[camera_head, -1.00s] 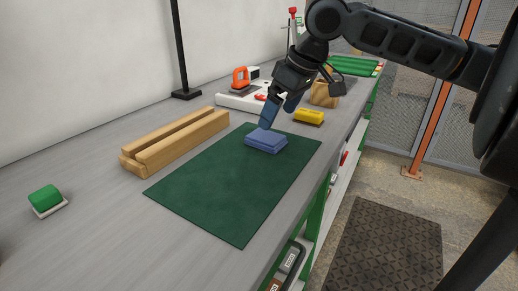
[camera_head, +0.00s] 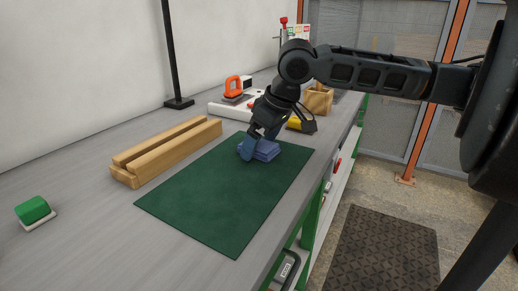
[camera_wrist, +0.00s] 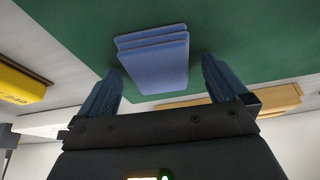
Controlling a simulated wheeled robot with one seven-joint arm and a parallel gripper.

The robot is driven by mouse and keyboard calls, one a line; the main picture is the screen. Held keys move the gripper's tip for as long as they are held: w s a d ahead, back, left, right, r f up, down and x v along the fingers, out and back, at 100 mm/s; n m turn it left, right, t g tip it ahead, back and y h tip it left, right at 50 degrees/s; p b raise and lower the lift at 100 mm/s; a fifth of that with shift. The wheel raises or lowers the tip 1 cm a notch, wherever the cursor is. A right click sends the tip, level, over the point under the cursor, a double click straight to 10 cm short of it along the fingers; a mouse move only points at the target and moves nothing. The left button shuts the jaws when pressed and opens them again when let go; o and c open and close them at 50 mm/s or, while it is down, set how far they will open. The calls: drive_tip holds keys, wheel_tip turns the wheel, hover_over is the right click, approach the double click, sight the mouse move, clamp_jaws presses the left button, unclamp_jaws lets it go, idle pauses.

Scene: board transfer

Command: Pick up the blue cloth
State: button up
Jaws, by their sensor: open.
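The blue cloth (camera_head: 266,151) is a folded stack lying on the green mat (camera_head: 215,205), near the mat's far end. My gripper (camera_head: 252,148) is down at the cloth in the head view and partly covers it. In the wrist view the blue cloth (camera_wrist: 155,58) lies ahead of and between the two blue fingers of my gripper (camera_wrist: 160,85). The fingers are apart, with the cloth's near edge close to them. I cannot tell whether they touch it.
A slotted wooden block (camera_head: 165,152) stands left of the mat. A yellow object (camera_head: 295,123) is just behind my gripper. A white board with an orange-handled tool (camera_head: 236,88) and a wooden box (camera_head: 318,100) stand farther back. A green-topped block (camera_head: 34,211) is at far left.

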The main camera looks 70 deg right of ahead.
sight(261, 145)
drive_tip(key=shift+f, duration=0.1)
drive_tip(key=shift+c, duration=0.3)
drive_tip(key=c, duration=1.1)
drive_tip(key=shift+o, duration=0.2)
wheel_tip(261, 145, up, 5)
drive_tip(key=shift+f+p, duration=0.1)
drive_tip(key=shift+p, duration=0.25)
drive_tip(key=s+d+r, duration=0.2)
drive_tip(key=d+r, duration=0.4)
drive_tip(key=d, duration=0.5)
drive_tip(key=shift+d+r, duration=0.2)
drive_tip(key=shift+d, duration=0.1)
